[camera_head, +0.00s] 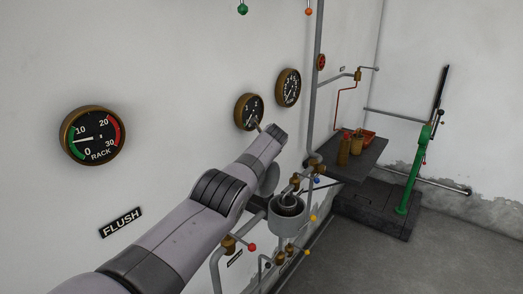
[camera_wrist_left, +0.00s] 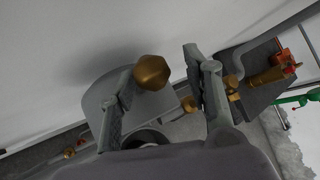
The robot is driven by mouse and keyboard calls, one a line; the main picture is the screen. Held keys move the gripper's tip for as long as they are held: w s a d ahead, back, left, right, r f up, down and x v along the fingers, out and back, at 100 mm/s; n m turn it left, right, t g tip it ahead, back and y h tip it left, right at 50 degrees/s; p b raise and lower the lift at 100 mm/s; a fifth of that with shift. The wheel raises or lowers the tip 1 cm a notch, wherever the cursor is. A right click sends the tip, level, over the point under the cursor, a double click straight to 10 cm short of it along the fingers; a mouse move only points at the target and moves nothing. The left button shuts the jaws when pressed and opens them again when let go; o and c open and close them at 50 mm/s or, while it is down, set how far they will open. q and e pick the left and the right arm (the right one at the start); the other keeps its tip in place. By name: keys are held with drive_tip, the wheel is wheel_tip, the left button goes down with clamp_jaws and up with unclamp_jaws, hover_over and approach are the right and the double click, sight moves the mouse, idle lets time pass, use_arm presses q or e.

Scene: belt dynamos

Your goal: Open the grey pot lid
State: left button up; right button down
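The grey pot (camera_head: 289,222) hangs on pipework by the wall, with its round top open and dark inside. A grey disc (camera_head: 268,180), apparently its lid, stands steeply tilted above the pot, partly behind my left arm. In the left wrist view the lid (camera_wrist_left: 98,98) is a broad grey plate beside a brass knob (camera_wrist_left: 152,72). My left gripper (camera_wrist_left: 168,82) has its fingers spread, with the knob between them and nearer the left finger. Whether that finger touches the knob is unclear. My right gripper is out of view.
Brass valves with red (camera_head: 252,247), blue and yellow (camera_head: 312,218) knobs surround the pot. Gauges (camera_head: 248,111) are on the wall. A dark shelf (camera_head: 350,170) with brass and red items and a green lever stand (camera_head: 413,180) are to the right. Open floor lies at lower right.

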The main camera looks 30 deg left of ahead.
use_arm(q)
drive_tip(key=shift+a, duration=0.1)
drive_tip(key=shift+s+r, duration=0.1)
drive_tip(key=shift+r, duration=0.05)
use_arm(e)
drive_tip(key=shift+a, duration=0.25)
use_arm(q)
drive_tip(key=v, duration=1.1)
drive_tip(key=shift+s+d+r, duration=0.15)
drive_tip(key=shift+s+d, duration=0.1)
drive_tip(key=shift+d, duration=0.05)
idle(0.5)
